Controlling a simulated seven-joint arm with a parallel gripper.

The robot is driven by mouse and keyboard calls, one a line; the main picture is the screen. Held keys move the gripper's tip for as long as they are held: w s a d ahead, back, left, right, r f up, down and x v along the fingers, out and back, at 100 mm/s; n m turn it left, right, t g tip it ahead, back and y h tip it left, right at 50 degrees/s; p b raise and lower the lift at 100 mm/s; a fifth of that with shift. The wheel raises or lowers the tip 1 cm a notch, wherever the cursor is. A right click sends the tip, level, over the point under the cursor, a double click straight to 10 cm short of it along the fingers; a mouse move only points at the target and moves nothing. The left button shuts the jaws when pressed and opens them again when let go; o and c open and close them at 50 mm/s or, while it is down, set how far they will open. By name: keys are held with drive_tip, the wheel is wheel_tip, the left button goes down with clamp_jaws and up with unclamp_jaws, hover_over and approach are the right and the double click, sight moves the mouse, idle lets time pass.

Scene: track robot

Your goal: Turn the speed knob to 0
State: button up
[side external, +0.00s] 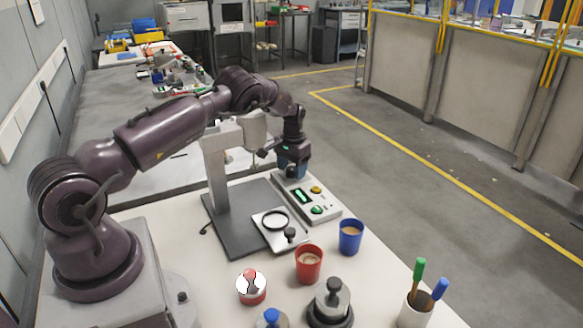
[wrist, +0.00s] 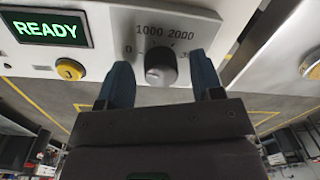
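The speed knob (wrist: 160,66) is a dark round knob on a light panel in the wrist view. The marks 0, 1000 and 2000 run around it, with a partly covered mark at the right. A pale spot shows on its lower left face; I cannot tell the setting for sure. My gripper (wrist: 161,72) is open, with one blue finger on each side of the knob and gaps between. In the side view my gripper (side external: 291,170) is at the far end of the control panel (side external: 325,205) and hides the knob.
A lit READY display (wrist: 45,29) and a yellow button (wrist: 70,69) are beside the knob. A stand with a dark base (side external: 230,238) is left of the panel. A blue cup (side external: 350,238), a red cup (side external: 308,265) and a pen holder (side external: 415,310) stand nearer the camera.

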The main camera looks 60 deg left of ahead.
sight(291, 169)
drive_tip(key=m, duration=0.4)
drive_tip(key=shift+m, duration=0.4)
drive_tip(key=m, duration=0.5)
drive_tip(key=shift+a, duration=0.1)
wheel_tip(291, 169, up, 14)
drive_tip(key=f, duration=0.1)
drive_tip(key=d+r+t+h, duration=0.1)
drive_tip(key=d+r+t, duration=0.3)
drive_tip(key=d+r, duration=0.9)
wheel_tip(291, 169, up, 3)
drive_tip(key=shift+w+d+f+t, duration=0.2)
drive_tip(key=shift+d+t, duration=0.1)
drive_tip(key=shift+d, duration=0.1)
drive_tip(key=shift+n, duration=0.3)
